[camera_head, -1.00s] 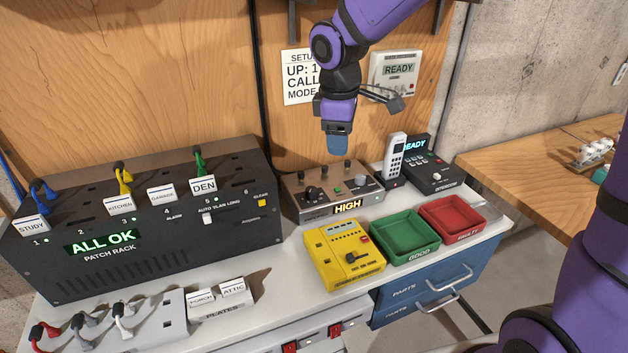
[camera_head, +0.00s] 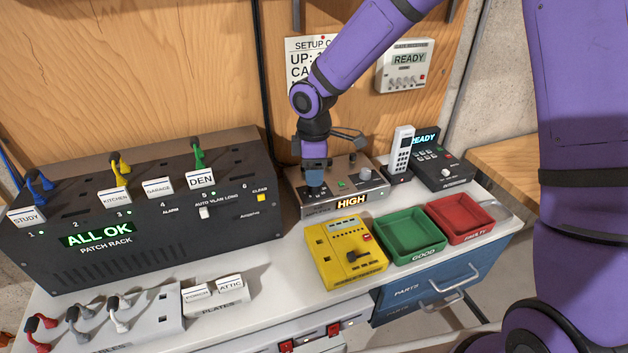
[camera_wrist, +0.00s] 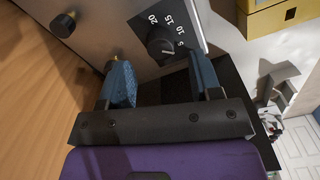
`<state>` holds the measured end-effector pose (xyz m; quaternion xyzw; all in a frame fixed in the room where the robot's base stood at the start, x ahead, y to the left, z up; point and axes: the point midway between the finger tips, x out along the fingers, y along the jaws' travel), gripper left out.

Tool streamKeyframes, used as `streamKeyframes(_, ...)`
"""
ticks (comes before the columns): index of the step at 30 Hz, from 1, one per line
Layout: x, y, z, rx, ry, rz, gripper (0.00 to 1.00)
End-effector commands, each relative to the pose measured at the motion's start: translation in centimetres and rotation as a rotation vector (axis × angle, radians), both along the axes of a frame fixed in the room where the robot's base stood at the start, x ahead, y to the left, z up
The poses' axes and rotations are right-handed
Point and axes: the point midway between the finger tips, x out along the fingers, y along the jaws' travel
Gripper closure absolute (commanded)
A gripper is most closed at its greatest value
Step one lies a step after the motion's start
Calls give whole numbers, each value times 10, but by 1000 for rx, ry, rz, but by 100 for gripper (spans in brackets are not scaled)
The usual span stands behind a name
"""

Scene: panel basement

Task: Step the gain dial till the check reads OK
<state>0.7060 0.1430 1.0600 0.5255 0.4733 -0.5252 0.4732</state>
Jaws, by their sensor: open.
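The metal amplifier box (camera_head: 359,200) stands on the bench and its lit display (camera_head: 351,202) reads HIGH. In the wrist view a round black dial (camera_wrist: 160,42) sits on a dark scale plate marked 5, 10, 15 and 20. I take it as the gain dial. My gripper (camera_wrist: 165,82) is open, with its two blue fingertips on either side just short of the dial; I cannot tell whether they touch it. In the head view my gripper (camera_head: 314,188) is over the left part of the box and hides the dial there.
The patch rack (camera_head: 150,215) reading ALL OK stands close on the left. A yellow tester (camera_head: 345,252), green tray (camera_head: 413,222) and red tray (camera_head: 462,215) are in front and to the right. A handset (camera_head: 402,150) stands behind.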

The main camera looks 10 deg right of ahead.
Motion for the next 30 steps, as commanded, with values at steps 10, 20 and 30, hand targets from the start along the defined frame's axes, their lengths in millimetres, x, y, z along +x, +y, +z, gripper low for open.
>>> streamKeyframes(10,0,0,-35,-1,1,-1,42)
streamKeyframes(20,0,0,-37,-1,0,-1,46)
streamKeyframes(30,0,0,-36,-1,0,-3,91)
